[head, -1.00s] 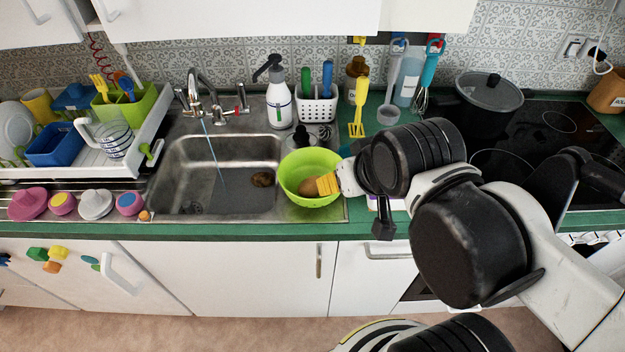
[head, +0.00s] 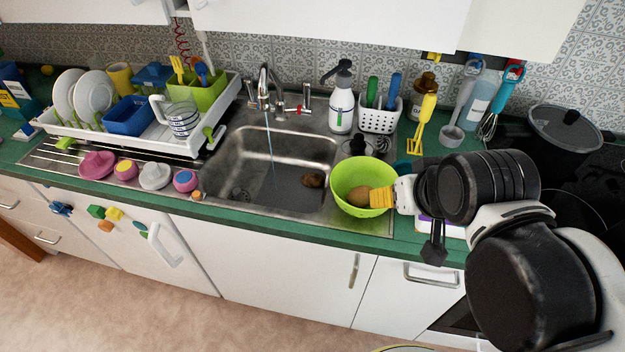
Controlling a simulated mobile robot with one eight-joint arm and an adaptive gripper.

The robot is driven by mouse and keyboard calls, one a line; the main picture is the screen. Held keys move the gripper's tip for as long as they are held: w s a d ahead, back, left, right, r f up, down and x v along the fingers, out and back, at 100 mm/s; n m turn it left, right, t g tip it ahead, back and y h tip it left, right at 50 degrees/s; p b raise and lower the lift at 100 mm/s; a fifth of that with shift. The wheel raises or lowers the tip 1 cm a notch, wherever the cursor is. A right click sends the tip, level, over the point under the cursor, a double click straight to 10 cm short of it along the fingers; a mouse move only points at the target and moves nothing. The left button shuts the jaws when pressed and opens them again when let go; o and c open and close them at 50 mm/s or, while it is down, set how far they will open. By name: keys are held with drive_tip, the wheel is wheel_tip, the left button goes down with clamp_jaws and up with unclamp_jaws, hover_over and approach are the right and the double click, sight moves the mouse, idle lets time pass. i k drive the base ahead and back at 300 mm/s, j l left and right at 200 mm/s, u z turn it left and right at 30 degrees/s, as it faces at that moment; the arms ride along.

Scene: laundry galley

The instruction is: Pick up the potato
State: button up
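A brown potato (head: 358,195) shows in the lime-green bowl (head: 345,175) at the right end of the sink. My gripper (head: 372,198), with yellow fingertips, reaches over the bowl's right rim from the right. Its tips are against or right beside the potato in the bowl. The fingers are seen from the side and partly overlap, so whether they are closed on the potato cannot be told.
Water runs from the tap (head: 264,85) into the sink (head: 325,146). A dish rack (head: 120,140) is at left. A dark pot (head: 562,135) sits at right.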

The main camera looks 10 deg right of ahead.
sight(310, 180)
drive_tip(key=i+j+z, duration=0.4)
drive_tip(key=j, duration=0.25)
drive_tip(key=i+j+z, duration=0.2)
drive_tip(key=j, duration=0.15)
drive_tip(key=k, duration=0.1)
